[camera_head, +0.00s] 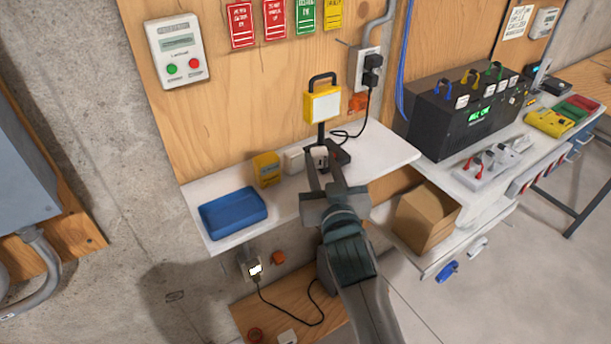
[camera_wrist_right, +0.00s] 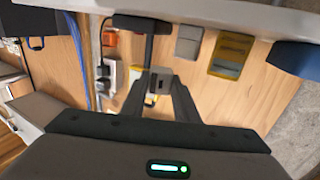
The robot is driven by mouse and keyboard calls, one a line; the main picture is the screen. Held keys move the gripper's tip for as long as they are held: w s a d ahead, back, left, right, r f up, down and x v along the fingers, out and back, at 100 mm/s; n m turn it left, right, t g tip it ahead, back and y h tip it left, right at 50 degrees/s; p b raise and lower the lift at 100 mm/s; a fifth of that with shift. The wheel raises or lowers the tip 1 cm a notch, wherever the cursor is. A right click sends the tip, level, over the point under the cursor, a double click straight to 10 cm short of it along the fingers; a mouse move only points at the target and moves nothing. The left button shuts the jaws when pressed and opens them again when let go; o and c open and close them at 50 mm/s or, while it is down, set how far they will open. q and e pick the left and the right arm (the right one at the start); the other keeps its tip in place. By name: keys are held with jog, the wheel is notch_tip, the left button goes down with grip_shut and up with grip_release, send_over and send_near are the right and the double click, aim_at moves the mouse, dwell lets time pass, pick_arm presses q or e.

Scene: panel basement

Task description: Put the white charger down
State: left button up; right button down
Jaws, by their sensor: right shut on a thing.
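My right gripper (camera_head: 324,165) is shut on the white charger (camera_head: 319,153) above the white wall shelf (camera_head: 385,158). In the right wrist view the charger (camera_wrist_right: 158,84) sits between the two fingertips and looks grey, with a dark patch. A second pale block (camera_head: 293,160) stands on the shelf just left of the held charger, beside a yellow box (camera_head: 266,169). Whether the held charger touches the shelf cannot be told. My left gripper is not in view.
A yellow work lamp (camera_head: 322,104) on a dark base stands right behind the gripper. A blue tray (camera_head: 232,213) lies at the shelf's left end. A socket (camera_head: 366,68) with a black plug and cable is on the wall. The shelf's right part is clear.

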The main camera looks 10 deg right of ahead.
jog(key=w+a+f, duration=0.2)
jog(key=w, duration=0.1)
jog(key=shift+w+a+f+p, duration=0.2)
jog(key=shift+a+f+p, duration=0.1)
jog(key=shift+a, duration=0.1)
jog(key=shift+f+p, duration=0.55)
jog(key=shift+f, duration=1.05)
jog(key=shift+s+f, duration=0.1)
jog(key=shift+f, duration=0.35)
jog(key=shift+f, duration=0.15)
jog(key=c, duration=1.4)
grip_release()
